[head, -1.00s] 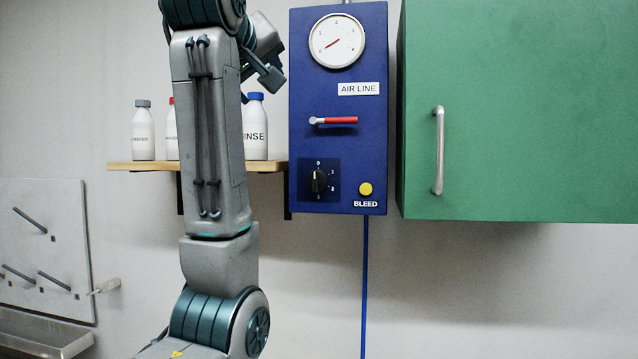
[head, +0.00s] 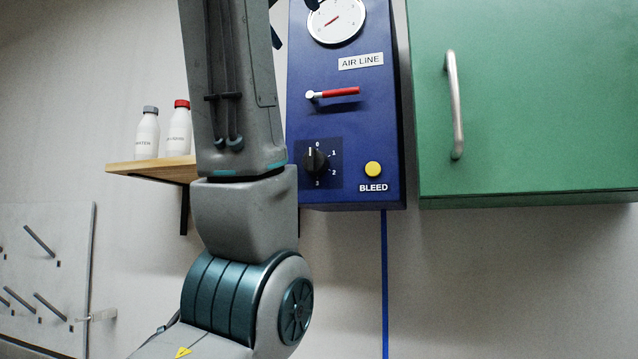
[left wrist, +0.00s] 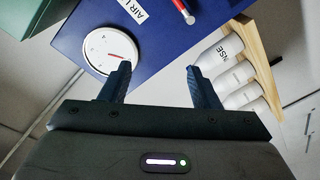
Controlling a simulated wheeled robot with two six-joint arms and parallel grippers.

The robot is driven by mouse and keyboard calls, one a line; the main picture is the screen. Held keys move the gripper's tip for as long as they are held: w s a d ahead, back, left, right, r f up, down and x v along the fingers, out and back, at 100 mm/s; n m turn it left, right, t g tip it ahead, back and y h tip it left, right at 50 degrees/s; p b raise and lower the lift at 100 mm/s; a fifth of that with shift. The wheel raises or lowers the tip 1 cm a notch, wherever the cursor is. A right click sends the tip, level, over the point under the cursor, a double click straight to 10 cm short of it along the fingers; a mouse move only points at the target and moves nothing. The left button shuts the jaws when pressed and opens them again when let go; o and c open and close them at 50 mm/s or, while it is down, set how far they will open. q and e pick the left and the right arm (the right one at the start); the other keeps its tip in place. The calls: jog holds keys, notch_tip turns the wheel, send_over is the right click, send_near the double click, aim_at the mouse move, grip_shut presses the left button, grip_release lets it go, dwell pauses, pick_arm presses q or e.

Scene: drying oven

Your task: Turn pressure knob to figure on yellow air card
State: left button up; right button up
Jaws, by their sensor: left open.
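The blue air line panel (head: 345,120) hangs on the wall. Its black knob (head: 315,160) sits low on the left, with figures 0 to 3 around it and its white mark near 0. The round gauge (head: 336,18) is at the panel's top and also shows in the left wrist view (left wrist: 108,48). My left gripper (left wrist: 158,68) is open and empty, by the gauge in the left wrist view; only finger parts show at the top of the head view. The knob is outside the left wrist view. I see no yellow card. My right gripper is not in view.
A red-handled lever (head: 335,93) and a yellow BLEED button (head: 373,169) are on the panel. A green cabinet (head: 530,110) stands close on the right. A wooden shelf (head: 150,170) with bottles is on the left. A blue pipe (head: 385,280) runs down below the panel.

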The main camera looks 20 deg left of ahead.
pick_arm(q)
notch_tip(320, 180, down, 10)
jog(key=b, duration=1.4)
send_near(312, 159)
jog(key=w, duration=0.4)
jog(key=shift+w+a+p, duration=0.15)
jog(key=shift+p, duration=0.2)
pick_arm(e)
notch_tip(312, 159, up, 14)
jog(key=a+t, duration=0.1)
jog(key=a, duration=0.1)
pick_arm(q)
jog(key=w, duration=0.4)
jog(key=shift+w+a+p, duration=0.1)
jog(key=shift+p, duration=0.3)
jog(key=shift+w, duration=0.65)
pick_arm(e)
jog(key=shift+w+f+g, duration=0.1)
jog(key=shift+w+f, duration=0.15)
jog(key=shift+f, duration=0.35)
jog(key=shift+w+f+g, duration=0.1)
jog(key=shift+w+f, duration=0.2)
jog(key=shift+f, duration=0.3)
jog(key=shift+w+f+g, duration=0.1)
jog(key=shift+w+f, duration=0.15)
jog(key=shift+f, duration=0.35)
pick_arm(q)
jog(key=c, duration=1)
